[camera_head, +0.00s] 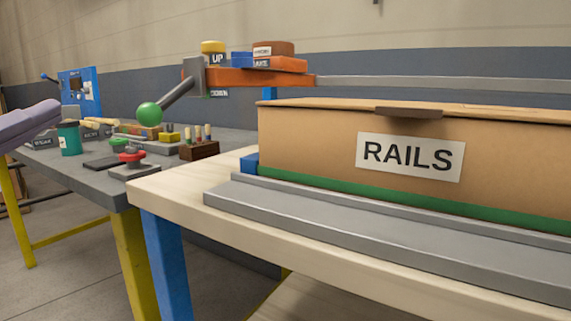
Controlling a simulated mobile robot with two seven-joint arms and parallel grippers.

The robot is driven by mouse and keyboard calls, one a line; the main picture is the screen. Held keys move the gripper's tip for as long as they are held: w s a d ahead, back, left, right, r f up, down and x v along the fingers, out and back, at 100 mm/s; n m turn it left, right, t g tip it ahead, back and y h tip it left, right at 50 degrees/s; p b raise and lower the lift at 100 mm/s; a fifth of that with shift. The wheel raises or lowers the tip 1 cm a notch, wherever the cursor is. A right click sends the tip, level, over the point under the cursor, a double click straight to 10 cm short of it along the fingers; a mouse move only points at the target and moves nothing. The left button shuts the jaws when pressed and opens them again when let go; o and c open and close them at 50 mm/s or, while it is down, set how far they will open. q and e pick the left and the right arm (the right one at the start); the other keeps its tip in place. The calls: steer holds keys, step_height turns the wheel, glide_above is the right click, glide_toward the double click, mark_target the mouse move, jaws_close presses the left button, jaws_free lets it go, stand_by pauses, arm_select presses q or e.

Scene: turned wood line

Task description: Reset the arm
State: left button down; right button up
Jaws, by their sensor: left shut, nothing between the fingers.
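My left gripper (45,113) comes in at the left edge as a pale lavender shape, only partly in view. It is shut and empty, in front of or above the far-left end of the grey bench, near a teal cup (69,138). A dark grey lever with a green ball (149,114) slants down to the left from a grey block beside an orange arm (256,77). A long grey bar (440,84) runs right from this arm, behind the box. My right gripper is not in view.
A cardboard box labelled RAILS (310,140) stands on the pale wooden table (175,195), behind a grey rail (390,232). The grey bench (95,185) holds a red button (131,157), a brown block with pegs (199,150) and a blue panel (80,90). Floor shows at lower left.

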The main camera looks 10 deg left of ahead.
arm_select(q)
steer(key=s+d+m+g+h+p, duration=0.1)
steer(key=s+d+m+g+p, duration=0.3)
steer(key=d+p, duration=0.4)
steer(key=s+d+m+g+h+p, duration=0.1)
steer(key=s+d+m+g+p, duration=0.2)
steer(key=d+m+g+p, duration=0.5)
steer(key=s+a+r+g+y+p, duration=0.1)
steer(key=s+r+g+y+p, duration=0.2)
steer(key=s+p, duration=0.45)
steer(key=s+a+r+g+y+p, duration=0.1)
steer(key=s+a+r+g+p, duration=0.15)
steer(key=s+r+p, duration=0.4)
step_height(320, 180, up, 34)
steer(key=p, duration=3.8)
steer(key=shift+d, duration=0.2)
